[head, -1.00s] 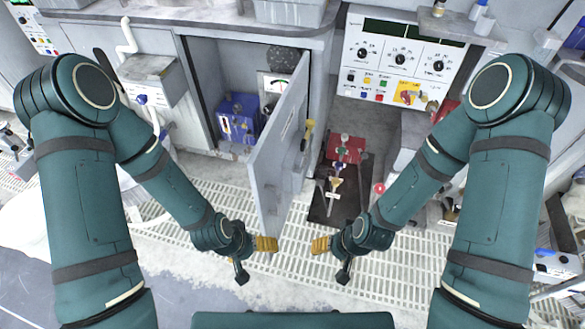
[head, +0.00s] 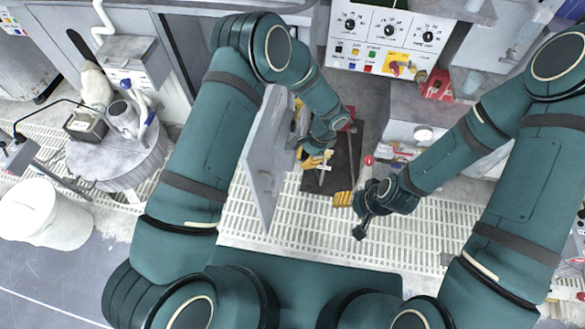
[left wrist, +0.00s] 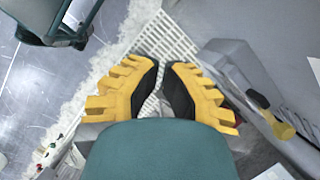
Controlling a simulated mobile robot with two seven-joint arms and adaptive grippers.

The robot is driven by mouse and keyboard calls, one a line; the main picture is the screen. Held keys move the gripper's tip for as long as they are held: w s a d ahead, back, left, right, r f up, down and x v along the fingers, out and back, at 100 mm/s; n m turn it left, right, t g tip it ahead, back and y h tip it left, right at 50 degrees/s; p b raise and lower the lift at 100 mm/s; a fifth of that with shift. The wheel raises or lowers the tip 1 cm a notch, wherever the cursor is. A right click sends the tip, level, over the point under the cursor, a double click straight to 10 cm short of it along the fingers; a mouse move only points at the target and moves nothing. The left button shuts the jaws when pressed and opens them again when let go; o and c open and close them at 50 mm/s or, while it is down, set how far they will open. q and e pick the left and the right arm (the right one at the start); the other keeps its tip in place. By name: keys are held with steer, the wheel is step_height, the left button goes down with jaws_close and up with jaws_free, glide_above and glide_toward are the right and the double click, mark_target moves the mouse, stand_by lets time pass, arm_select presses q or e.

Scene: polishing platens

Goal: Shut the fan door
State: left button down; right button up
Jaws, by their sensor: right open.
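The grey fan door (head: 262,150) stands open, swung out from its cabinet, in the head view. A yellow-handled latch is on its right-hand face; it shows in the left wrist view (left wrist: 272,118). My left gripper (head: 318,160) is on the right side of the door, close to its face. In the left wrist view its yellow fingers (left wrist: 160,68) have tips close together with a narrow gap and nothing visible between. My right gripper (head: 343,199) is open and empty, farther right over the floor grating. My left arm hides most of the cabinet opening.
A control panel (head: 388,42) with knobs and buttons is at the back right. A dark mat (head: 335,178) lies on the floor grating (head: 245,222). A round stand (head: 115,165) and a white bucket (head: 45,215) are at the left.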

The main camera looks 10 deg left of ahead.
arm_select(q)
steer(key=s+a+f, duration=0.3)
steer(key=a+f, duration=0.3)
steer(key=f, duration=0.2)
steer(key=shift+s+a+f, duration=0.15)
steer(key=shift+a+f, duration=0.15)
steer(key=shift+f, duration=0.1)
